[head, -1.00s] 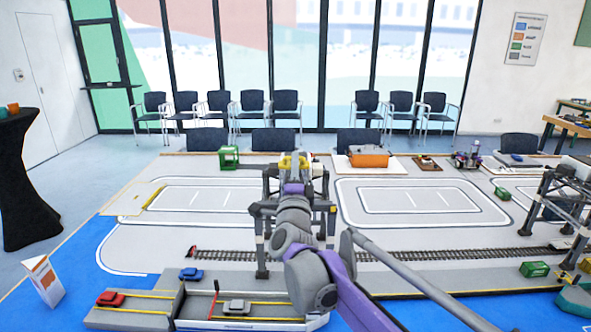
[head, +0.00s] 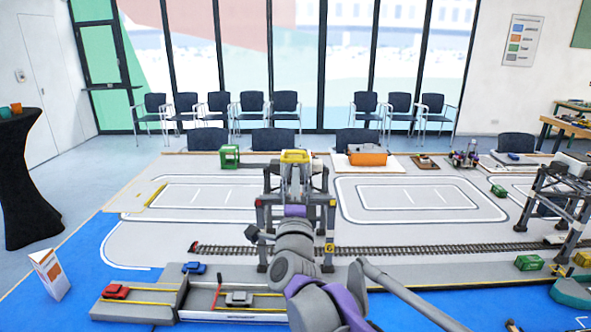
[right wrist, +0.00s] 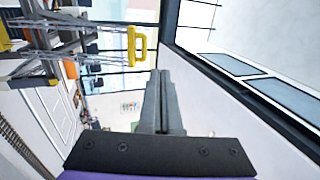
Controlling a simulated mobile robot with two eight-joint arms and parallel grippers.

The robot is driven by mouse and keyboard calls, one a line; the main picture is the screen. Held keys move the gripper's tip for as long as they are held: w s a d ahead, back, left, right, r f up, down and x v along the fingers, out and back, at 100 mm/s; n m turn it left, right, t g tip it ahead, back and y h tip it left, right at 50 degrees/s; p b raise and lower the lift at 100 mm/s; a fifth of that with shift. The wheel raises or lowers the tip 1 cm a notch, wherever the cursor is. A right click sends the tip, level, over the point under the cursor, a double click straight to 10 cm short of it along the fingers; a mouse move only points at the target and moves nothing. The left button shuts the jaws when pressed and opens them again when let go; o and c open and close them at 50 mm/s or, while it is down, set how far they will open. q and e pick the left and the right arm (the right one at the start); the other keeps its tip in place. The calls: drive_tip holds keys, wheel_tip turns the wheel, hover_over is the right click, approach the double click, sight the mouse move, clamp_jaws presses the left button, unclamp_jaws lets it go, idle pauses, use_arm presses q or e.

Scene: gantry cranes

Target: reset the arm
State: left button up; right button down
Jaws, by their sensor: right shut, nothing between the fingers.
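My right arm rises from the bottom centre of the head view. Its purple wrist band and grey gripper (head: 293,184) are in front of the middle gantry crane (head: 329,215) and hide part of it. In the right wrist view the gripper's two dark fingers (right wrist: 164,73) lie together, shut, with nothing between them. A yellow part (right wrist: 137,45) shows to the left of the fingertips, and they look apart from it in the picture. My left gripper is not in view.
A second crane (head: 566,205) stands at the right. A rail track (head: 420,249) crosses the layout table. A red car (head: 115,291), a blue car (head: 194,267), a grey car (head: 238,298) and a green container (head: 529,262) are near the front. An orange case (head: 367,155) is at the back.

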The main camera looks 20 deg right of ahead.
drive_tip(key=s+a+f+n+g+y, duration=0.2)
drive_tip(key=s+f+n+g+y, duration=0.2)
drive_tip(key=s+f+n, duration=0.55)
drive_tip(key=s+a+f+n+g+y, duration=0.35)
drive_tip(key=s+f+n, duration=0.25)
drive_tip(key=f, duration=0.6)
drive_tip(key=s+d+f+n+g, duration=0.2)
drive_tip(key=s+d+f+g, duration=0.1)
drive_tip(key=s+f, duration=0.5)
drive_tip(key=s+d+f+n+g+h, duration=0.1)
drive_tip(key=s+d+f+n+g, duration=0.2)
drive_tip(key=s+f+g, duration=0.2)
drive_tip(key=s+f, duration=0.3)
drive_tip(key=shift+s+d+n, duration=0.25)
drive_tip(key=shift+n, duration=0.1)
drive_tip(key=shift+f+h, duration=0.1)
drive_tip(key=shift+h, duration=0.15)
